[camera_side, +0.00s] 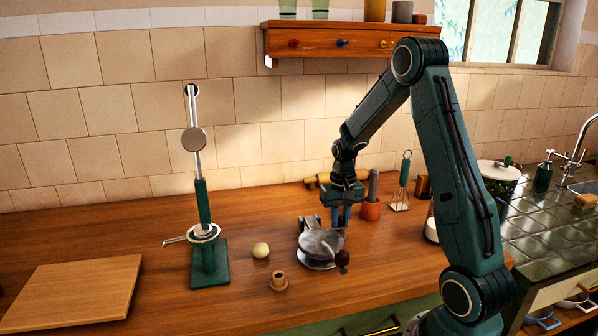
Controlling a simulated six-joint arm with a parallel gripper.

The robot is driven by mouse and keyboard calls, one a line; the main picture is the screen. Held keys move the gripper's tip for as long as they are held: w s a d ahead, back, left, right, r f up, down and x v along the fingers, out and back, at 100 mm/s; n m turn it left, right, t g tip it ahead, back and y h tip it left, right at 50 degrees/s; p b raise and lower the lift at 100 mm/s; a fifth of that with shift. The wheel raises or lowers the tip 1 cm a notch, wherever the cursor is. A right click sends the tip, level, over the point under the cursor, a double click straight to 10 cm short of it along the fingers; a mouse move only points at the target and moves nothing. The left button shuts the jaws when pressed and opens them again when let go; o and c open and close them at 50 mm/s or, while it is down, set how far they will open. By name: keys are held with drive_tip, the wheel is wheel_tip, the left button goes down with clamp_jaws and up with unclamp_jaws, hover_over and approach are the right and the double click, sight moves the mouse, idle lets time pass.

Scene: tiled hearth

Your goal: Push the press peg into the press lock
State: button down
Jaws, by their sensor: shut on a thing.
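My gripper (341,222) points down at the right rear edge of a grey metal press (318,241) with a round top and a dark knob (342,257) at its front. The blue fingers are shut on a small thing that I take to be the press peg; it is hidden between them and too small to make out. I cannot tell whether it touches the press. I cannot pick out the press lock for certain. A small flanged wooden piece (278,282) with a dark top stands at the front left of the press.
A tall green-based lever stand (209,262) and a pale ball (261,250) are to the left. A wooden board (75,290) lies at far left. The front counter right of the press is clear.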

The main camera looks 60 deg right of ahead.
drive_tip(key=shift+f, duration=0.1)
drive_tip(key=c, duration=1.2)
unclamp_jaws()
drive_tip(key=shift+o, duration=0.4)
drive_tip(key=shift+o, duration=0.8)
drive_tip(key=shift+r, duration=2.45)
wheel_tip(320, 180, up, 14)
drive_tip(key=shift+f, duration=0.2)
